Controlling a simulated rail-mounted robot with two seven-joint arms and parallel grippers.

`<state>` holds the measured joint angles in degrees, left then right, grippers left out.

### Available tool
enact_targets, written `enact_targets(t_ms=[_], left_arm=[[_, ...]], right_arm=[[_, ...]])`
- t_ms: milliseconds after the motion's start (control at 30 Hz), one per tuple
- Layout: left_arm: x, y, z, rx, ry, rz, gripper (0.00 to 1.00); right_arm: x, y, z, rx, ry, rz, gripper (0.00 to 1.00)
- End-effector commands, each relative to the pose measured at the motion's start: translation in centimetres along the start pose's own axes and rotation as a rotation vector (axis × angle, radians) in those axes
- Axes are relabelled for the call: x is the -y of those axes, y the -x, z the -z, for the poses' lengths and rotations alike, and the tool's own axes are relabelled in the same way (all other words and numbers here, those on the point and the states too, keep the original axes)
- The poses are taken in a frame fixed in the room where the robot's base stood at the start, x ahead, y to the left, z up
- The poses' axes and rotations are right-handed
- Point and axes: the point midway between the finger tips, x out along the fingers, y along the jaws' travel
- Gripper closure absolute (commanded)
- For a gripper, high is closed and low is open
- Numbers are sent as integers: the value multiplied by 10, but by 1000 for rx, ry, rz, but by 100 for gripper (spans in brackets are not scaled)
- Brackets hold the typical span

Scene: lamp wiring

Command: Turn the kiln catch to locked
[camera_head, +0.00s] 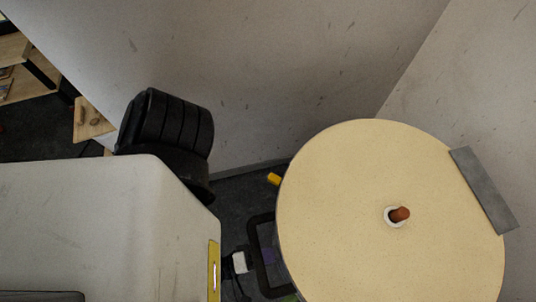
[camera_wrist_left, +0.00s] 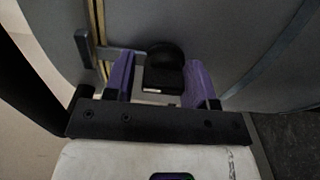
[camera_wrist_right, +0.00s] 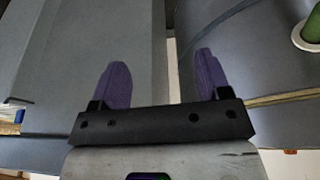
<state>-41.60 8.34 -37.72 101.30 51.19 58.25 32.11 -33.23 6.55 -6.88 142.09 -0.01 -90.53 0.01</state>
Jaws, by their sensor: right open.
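The kiln is a round drum with a cream lid (camera_head: 370,240) in the head view. Its curved grey side (camera_wrist_left: 225,30) fills much of the left wrist view. A black catch knob (camera_wrist_left: 164,58) stands out from it near a brass-coloured seam and a grey bar. My left gripper (camera_wrist_left: 160,80) has its purple fingers on either side of the black knob. A gap shows left of the knob; whether the fingers touch it is unclear. My right gripper (camera_wrist_right: 163,80) is open and empty, with a grey curved surface beyond its right finger. Neither gripper shows clearly in the head view.
A reddish-brown plug (camera_head: 400,214) stands in a white ring on the lid. A grey plate (camera_head: 484,190) sits at the lid's right edge. Walls stand close behind the kiln. A white ring with a green centre (camera_wrist_right: 309,32) shows at right in the right wrist view.

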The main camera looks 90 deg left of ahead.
Motion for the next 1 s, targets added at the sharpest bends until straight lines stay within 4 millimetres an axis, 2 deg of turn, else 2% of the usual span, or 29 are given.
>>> enact_targets(t_ms=[33,167,400,533,1000], left_arm=[[-1,0,0,0,1,-1,47],[0,0,0,1,0,2,35],[2,1,0,1,-2,6,35],[3,10,0,2,-3,8,35],[2,98,0,2,-2,8,35]], right_arm=[[0,0,0,0,0,0,30],[0,0,0,0,0,0,30],[-1,0,0,1,3,-2,30],[-2,0,-1,1,6,-5,30],[-2,-3,-2,2,9,-7,30]])
